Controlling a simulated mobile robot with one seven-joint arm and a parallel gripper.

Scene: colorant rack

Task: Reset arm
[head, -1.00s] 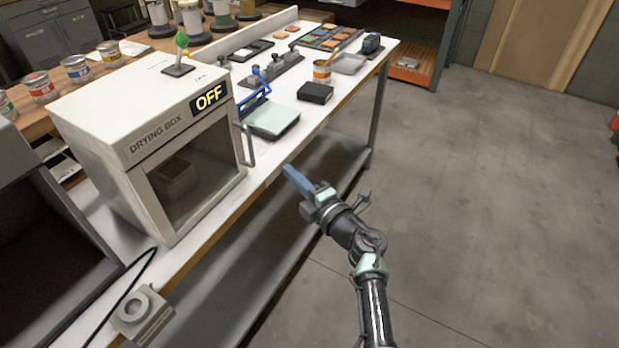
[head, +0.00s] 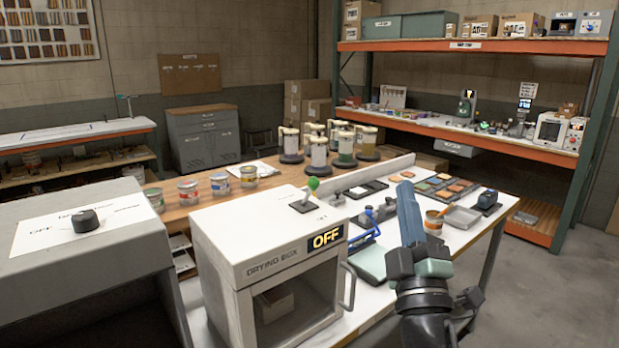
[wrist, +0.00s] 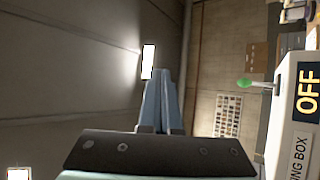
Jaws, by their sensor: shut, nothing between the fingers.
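My gripper (head: 410,215) is raised at the right of centre in the head view, with its blue fingers pointing up and together. It is shut and empty, in front of the white worktable. In the wrist view my gripper (wrist: 162,90) shows its fingers closed against the ceiling and wall. The arm below the wrist is mostly out of frame.
The drying box (head: 270,260), marked OFF, stands left of my gripper; it also shows at the wrist view's right edge (wrist: 295,110). A grey machine (head: 90,260) is further left. Colour trays (head: 445,188) and an orange can (head: 433,222) lie behind the gripper. Open floor (head: 540,290) is right.

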